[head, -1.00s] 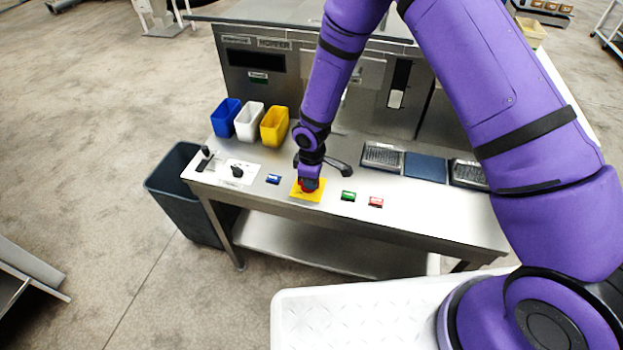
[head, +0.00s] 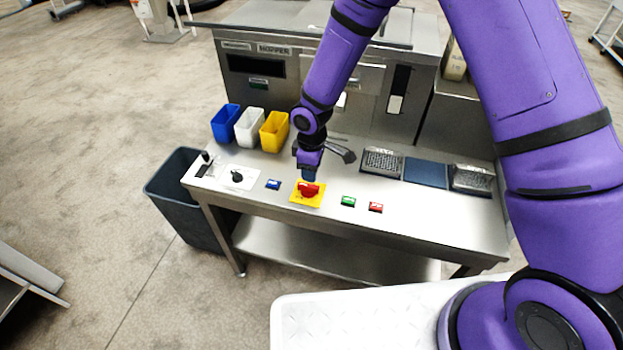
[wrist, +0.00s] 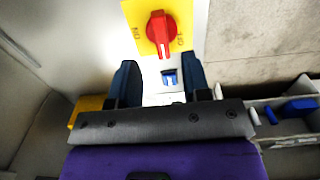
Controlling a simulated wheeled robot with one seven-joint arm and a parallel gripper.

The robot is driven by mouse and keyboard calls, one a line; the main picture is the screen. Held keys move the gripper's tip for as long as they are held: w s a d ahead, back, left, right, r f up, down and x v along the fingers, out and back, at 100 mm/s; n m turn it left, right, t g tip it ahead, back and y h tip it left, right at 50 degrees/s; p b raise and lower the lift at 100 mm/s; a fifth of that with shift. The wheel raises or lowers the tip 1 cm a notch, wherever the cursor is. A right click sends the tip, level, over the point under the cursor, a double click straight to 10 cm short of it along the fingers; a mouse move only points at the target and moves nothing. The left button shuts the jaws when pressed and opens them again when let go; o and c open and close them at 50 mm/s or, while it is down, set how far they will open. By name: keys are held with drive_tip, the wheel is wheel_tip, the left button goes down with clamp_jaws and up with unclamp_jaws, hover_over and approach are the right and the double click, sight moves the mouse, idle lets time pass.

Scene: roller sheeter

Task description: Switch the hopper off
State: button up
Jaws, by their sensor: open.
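A red rotary knob (head: 308,189) sits on a yellow plate (head: 299,200) on the steel control table. In the wrist view the red knob (wrist: 160,33) stands ahead of the fingers, and the yellow plate (wrist: 136,14) carries an ON mark at left and an OFF mark at right. The knob's grip bar runs nearly up and down there, between the two marks. My gripper (head: 309,175) is just above and behind the knob; in the wrist view my gripper (wrist: 161,76) has its two blue fingers apart and empty. The machine labelled HOPPER (head: 300,75) stands behind.
A blue button (head: 273,184) is left of the plate; green (head: 348,201) and red (head: 376,207) buttons are right. A black dial (head: 237,177) is further left. Blue, white and yellow bins (head: 274,131) stand behind. Dark pads (head: 425,169) lie at right.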

drive_tip(key=shift+r, duration=2)
wheel_tip(320, 180, up, 14)
drive_tip(key=f+m+t, duration=0.1)
drive_tip(key=m, duration=0.2)
hover_over(312, 186)
drive_tip(key=d, duration=0.7)
drive_tip(key=s+d+r+m+t, duration=0.1)
drive_tip(key=s+d+r+m, duration=0.1)
drive_tip(key=d+r, duration=0.35)
drive_tip(key=s+d+r+m+t, duration=0.1)
drive_tip(key=s+d+r, duration=0.15)
drive_tip(key=r, duration=0.55)
drive_tip(key=s+d+r+m+t, duration=0.1)
drive_tip(key=s+d+r+m, duration=0.3)
drive_tip(key=s, duration=0.7)
drive_tip(key=s+d+r+m+t, duration=0.1)
drive_tip(key=s+d+r+m, duration=0.3)
drive_tip(key=s+d+r, duration=0.3)
drive_tip(key=s+r, duration=0.1)
drive_tip(key=s, duration=0.2)
drive_tip(key=shift+s, duration=0.4)
drive_tip(key=shift+c, duration=0.4)
